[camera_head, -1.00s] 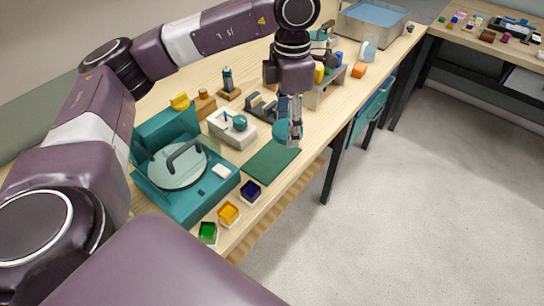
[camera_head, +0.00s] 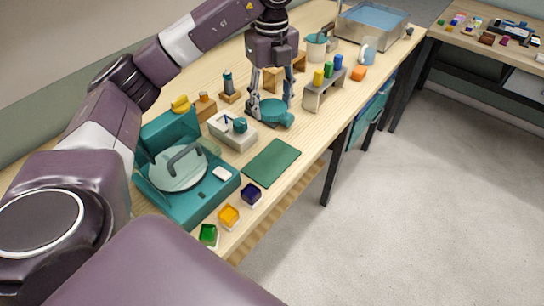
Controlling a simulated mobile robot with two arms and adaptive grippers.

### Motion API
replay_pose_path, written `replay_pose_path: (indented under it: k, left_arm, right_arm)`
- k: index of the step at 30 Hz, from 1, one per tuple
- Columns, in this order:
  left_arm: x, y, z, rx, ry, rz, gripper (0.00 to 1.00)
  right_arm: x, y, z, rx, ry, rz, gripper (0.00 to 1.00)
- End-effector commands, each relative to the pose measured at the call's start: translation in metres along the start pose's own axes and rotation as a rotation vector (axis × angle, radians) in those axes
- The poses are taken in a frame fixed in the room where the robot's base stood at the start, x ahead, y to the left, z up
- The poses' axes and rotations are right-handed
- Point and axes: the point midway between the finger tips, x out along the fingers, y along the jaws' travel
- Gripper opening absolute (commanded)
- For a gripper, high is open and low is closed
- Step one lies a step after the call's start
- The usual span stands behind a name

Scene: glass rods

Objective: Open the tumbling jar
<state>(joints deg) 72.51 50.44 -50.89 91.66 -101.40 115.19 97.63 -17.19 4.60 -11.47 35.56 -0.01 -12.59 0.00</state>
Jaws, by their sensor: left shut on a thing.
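My left gripper (camera_head: 272,103) reaches down over the bench, its two fingers apart on either side of a round teal piece. It is shut on this piece, which looks like the tumbling jar (camera_head: 272,111). A smaller teal part shows at its right side. I cannot tell whether the jar touches what lies beneath it, or where its lid joins. My right gripper is not in view.
A teal machine with a round pale handled lid (camera_head: 178,168) stands near left. A white box (camera_head: 231,131) and a dark green mat (camera_head: 271,163) lie closer to me. A grey stand (camera_head: 323,89) with coloured pegs is to the right.

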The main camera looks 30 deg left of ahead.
Motion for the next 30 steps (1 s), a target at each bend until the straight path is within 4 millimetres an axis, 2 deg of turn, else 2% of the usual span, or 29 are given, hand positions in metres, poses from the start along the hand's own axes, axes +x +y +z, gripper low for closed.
replay_pose_path:
  k: [1, 5, 12, 15, 22, 27, 30]
  left_arm:
    - [0.017, 0.001, -0.002, 0.002, 0.005, 0.006, 0.2]
    - [0.046, 0.001, -0.002, 0.003, 0.006, 0.005, 0.2]
    - [0.104, 0.002, -0.001, 0.003, 0.003, 0.006, 0.2]
    - [0.122, 0.002, -0.001, 0.004, 0.002, 0.004, 0.2]
    - [0.144, 0.001, -0.001, 0.005, 0.001, 0.002, 0.2]
    - [0.17, 0.001, -0.001, 0.004, 0.002, 0.003, 0.2]
    - [0.178, 0.001, -0.001, 0.006, 0.001, 0.001, 0.2]
  right_arm:
    - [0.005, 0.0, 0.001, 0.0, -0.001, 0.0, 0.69]
    - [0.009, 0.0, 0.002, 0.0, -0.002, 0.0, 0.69]
    - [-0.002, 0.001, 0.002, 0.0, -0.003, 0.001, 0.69]
    - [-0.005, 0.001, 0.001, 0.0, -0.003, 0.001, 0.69]
    - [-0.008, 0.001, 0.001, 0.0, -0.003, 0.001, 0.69]
    - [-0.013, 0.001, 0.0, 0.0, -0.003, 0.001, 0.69]
    - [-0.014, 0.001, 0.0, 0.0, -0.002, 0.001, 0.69]
